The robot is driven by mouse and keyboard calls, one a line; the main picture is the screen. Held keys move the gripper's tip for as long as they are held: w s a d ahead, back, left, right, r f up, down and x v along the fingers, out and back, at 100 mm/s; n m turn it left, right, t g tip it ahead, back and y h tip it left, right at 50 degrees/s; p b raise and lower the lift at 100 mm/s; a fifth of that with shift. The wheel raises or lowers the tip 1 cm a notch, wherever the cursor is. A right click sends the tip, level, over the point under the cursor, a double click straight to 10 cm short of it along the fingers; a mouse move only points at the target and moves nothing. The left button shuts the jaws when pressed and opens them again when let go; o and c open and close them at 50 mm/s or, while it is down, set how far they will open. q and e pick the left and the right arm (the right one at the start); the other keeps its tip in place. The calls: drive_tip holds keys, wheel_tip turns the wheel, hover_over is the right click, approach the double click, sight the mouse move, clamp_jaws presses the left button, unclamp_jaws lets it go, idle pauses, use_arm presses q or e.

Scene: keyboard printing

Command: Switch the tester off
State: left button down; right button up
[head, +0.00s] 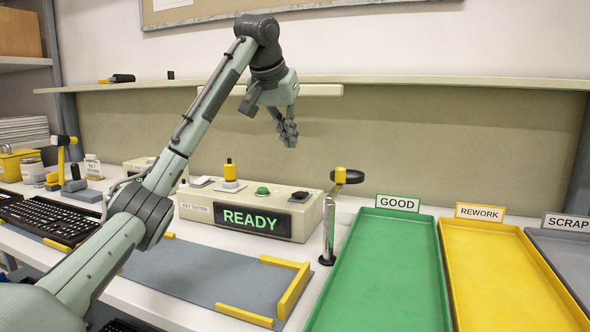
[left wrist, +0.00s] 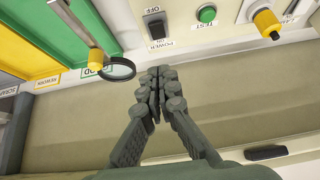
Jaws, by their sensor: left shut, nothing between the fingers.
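The key tester (head: 255,212) is a cream box on the bench with a lit screen (head: 250,219) reading READY in green. Its black power switch (head: 300,196) is at the right end of the top. In the left wrist view the power switch (left wrist: 156,27) shows beside a POWER label and an ON mark. A green TEST button (head: 263,191) is left of the switch in the head view. My left gripper (head: 288,134) is shut and empty, above and behind the tester, apart from the switch. In the wrist view its fingertips (left wrist: 153,74) point toward the switch. My right gripper is out of view.
A yellow-topped plunger (head: 229,172) stands on the tester. Green (head: 390,270), yellow (head: 500,265) and grey trays are farther right. A grey mat (head: 200,272) lies in front; keyboards are at left.

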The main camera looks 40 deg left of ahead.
use_arm(q)
hover_over(300, 193)
drive_tip(key=s, duration=0.1)
wheel_tip(300, 193, down, 8)
drive_tip(key=shift+s, duration=0.15)
wheel_tip(300, 193, down, 2)
drive_tip(key=shift+s+f, duration=0.15)
drive_tip(key=shift+f, duration=0.1)
drive_tip(key=shift+s+d+f, duration=0.1)
drive_tip(key=shift+s+f, duration=0.05)
drive_tip(key=shift+f, duration=0.55)
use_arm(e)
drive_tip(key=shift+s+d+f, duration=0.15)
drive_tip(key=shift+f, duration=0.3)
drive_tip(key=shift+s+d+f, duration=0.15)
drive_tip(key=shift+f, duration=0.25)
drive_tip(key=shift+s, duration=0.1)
